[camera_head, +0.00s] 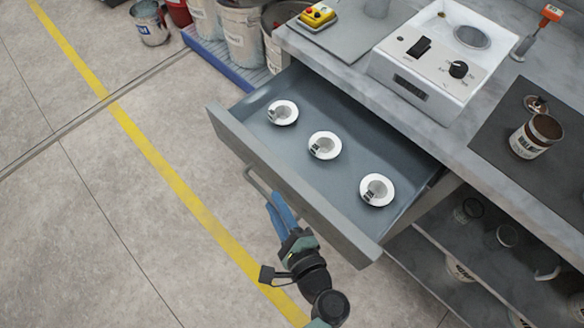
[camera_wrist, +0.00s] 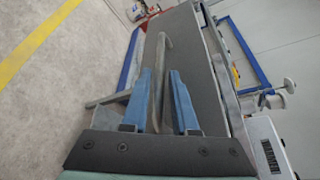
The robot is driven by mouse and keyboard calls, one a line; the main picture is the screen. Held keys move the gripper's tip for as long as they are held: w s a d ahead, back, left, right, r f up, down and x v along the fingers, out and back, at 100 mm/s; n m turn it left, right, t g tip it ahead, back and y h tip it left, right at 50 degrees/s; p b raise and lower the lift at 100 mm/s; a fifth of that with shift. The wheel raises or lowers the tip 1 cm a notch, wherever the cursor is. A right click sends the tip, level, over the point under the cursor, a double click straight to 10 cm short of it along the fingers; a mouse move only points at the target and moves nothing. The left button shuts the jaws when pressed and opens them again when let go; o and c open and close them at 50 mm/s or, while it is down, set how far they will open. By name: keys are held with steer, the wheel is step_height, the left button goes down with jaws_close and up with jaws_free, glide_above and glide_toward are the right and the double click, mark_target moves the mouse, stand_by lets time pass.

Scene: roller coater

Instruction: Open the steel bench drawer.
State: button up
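The steel bench drawer (camera_head: 236,147) is pulled well out from under the bench top, its inside showing. Three small white round items with dark labels (camera_head: 324,145) lie in it. The bar handle (camera_head: 256,184) is on its front panel. My gripper (camera_head: 272,202) is at the right end of the handle, outside the drawer front. In the wrist view, the handle bar (camera_wrist: 157,75) runs between the two blue fingers of my gripper (camera_wrist: 160,85), in front of the grey drawer front (camera_wrist: 192,80). I cannot tell whether both fingers press on the bar.
A white device (camera_head: 436,60), an opened can (camera_head: 536,136) and a red-topped tool (camera_head: 549,14) stand on the bench. Lower shelves hold several cups (camera_head: 507,236). Buckets (camera_head: 243,35) stand on a blue-edged pallet behind the drawer. The floor left of the drawer is clear.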

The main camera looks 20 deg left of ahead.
steer(key=v, duration=1.1)
steer(key=shift+s, duration=0.2)
